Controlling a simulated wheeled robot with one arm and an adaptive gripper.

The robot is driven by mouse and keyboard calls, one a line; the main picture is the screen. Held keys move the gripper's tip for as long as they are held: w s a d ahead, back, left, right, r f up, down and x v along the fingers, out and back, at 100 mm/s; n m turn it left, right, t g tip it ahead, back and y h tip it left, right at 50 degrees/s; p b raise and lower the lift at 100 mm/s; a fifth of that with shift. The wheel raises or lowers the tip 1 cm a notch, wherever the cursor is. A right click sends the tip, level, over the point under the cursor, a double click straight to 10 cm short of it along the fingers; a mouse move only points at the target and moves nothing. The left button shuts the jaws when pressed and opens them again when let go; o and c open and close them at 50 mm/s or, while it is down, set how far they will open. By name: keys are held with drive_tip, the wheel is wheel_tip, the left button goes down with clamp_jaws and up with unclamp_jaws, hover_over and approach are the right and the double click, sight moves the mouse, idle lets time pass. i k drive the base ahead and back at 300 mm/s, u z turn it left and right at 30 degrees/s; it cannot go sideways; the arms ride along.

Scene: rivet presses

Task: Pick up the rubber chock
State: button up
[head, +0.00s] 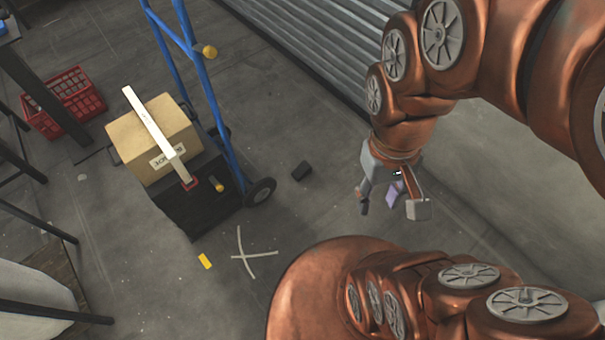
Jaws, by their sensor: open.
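A blue hand truck (212,88) stands left of the chock, carrying a cardboard box (168,120). A red crate (62,103) sits at far left. A ribbed shutter (320,45) runs behind.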

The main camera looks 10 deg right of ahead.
sight(304, 169)
drive_tip(key=z, duration=0.4)
drive_tip(key=i, duration=0.35)
drive_tip(key=u, duration=1.85)
